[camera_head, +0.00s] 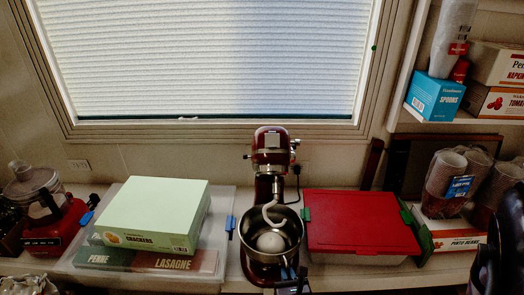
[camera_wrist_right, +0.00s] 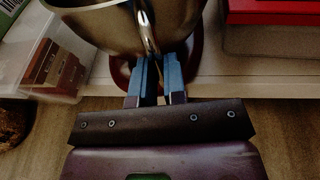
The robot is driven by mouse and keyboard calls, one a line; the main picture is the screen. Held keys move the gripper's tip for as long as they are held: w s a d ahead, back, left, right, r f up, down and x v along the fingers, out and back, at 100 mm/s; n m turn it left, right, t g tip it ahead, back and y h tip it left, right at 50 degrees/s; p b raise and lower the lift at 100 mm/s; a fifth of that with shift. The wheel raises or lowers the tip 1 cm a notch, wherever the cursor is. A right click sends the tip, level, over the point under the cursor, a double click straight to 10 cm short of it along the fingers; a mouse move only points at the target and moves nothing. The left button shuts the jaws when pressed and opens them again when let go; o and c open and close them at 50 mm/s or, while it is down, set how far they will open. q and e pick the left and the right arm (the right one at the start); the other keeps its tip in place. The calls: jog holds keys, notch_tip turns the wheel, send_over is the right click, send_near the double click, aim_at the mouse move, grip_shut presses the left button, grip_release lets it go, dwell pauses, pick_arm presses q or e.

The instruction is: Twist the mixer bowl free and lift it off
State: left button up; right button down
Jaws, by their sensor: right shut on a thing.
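The metal mixer bowl (camera_head: 291,232) sits on the mixer base with a pale rounded lump inside. In the right wrist view the bowl (camera_wrist_right: 95,25) fills the top, with its handle (camera_wrist_right: 147,30) running down between my fingers. My right gripper (camera_head: 288,273), also in the wrist view (camera_wrist_right: 160,75), is shut on the handle at the bowl's front. My left gripper is not in view.
A crackers box (camera_head: 155,213) rests on a clear bin on the left. A red-lidded container (camera_head: 360,222) stands close on the right. A red food processor (camera_head: 45,215) is at far left. Stacked cups (camera_head: 450,180) and shelves are at right.

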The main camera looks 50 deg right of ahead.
jog(key=shift+s+d, duration=0.1)
jog(key=shift+d, duration=0.05)
jog(key=shift+d, duration=0.1)
jog(key=shift+s+d, duration=0.25)
jog(key=shift+d, duration=0.2)
